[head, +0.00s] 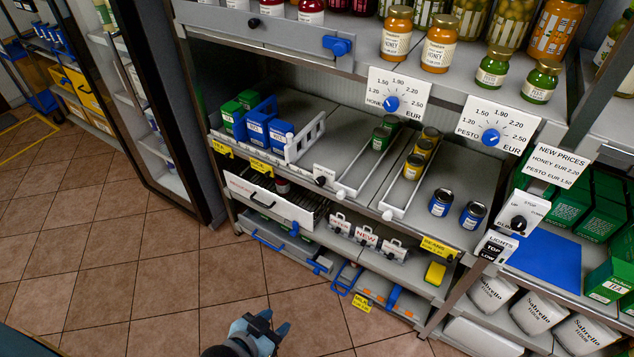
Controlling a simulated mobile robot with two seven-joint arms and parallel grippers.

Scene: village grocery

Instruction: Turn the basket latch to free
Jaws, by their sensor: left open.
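A blue turn-lever (337,45) sits on the right end of a grey front bar (285,34) at the top shelf. A dark wire basket (298,192) with a white front panel (268,203) is on the shelf below the blue boxes. A grey tray (290,255) with a blue handle (268,240) is at the bottom left of the rack. I cannot tell which part is the basket latch, or its turn position. My left gripper (262,325) is open and empty at the bottom, over the floor, apart from the rack. My right gripper is not in view.
Glass jars (439,42) stand on the top shelf above price dials (391,103). Blue boxes (262,128), small tins (441,202) and a blue mat (543,258) lie on the shelves. A glass-doored cabinet (165,150) stands left. The tiled floor (130,250) is clear.

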